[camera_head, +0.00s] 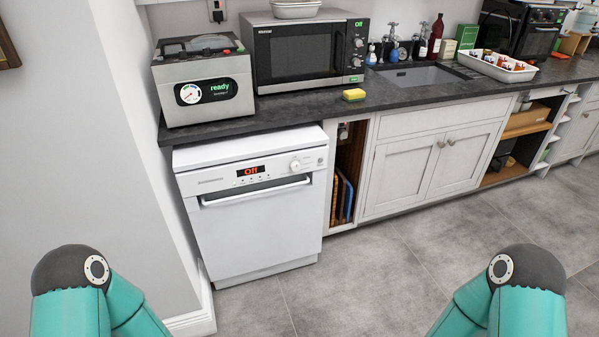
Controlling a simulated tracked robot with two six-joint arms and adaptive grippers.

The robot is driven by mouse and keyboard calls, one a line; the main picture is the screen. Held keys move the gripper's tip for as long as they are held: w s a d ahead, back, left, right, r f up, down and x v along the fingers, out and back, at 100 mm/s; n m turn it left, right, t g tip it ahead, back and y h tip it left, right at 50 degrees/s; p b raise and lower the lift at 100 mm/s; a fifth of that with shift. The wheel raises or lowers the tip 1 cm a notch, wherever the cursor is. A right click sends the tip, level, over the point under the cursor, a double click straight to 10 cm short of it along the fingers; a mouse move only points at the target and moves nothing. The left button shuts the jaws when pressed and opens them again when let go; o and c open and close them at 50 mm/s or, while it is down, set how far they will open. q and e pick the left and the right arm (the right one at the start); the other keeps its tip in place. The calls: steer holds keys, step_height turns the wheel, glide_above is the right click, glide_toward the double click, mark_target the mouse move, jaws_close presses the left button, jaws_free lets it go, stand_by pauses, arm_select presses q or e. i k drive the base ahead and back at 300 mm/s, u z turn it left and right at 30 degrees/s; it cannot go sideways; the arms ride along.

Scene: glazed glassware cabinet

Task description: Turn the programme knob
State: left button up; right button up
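The programme knob (296,166) is a small round white knob at the right of the control panel on a white dishwasher (262,228). The dishwasher's display (251,171) reads "Off" in orange-red. The dishwasher door looks shut, with a long bar handle (256,194) below the panel. Both my teal arms show only at the bottom left and bottom right corners, well apart from the dishwasher. Neither gripper is in the picture.
A dark worktop (330,104) runs above the dishwasher. On it stand a grey machine marked "ready" (203,84), a microwave (306,55), a yellow sponge (354,94) and a white tray (497,66). The wall (150,190) is close on the left. The grey floor (380,270) in front is clear.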

mark_target(295, 166)
steer(key=z, duration=0.05)
steer(key=i, duration=0.9)
steer(key=u, duration=0.1)
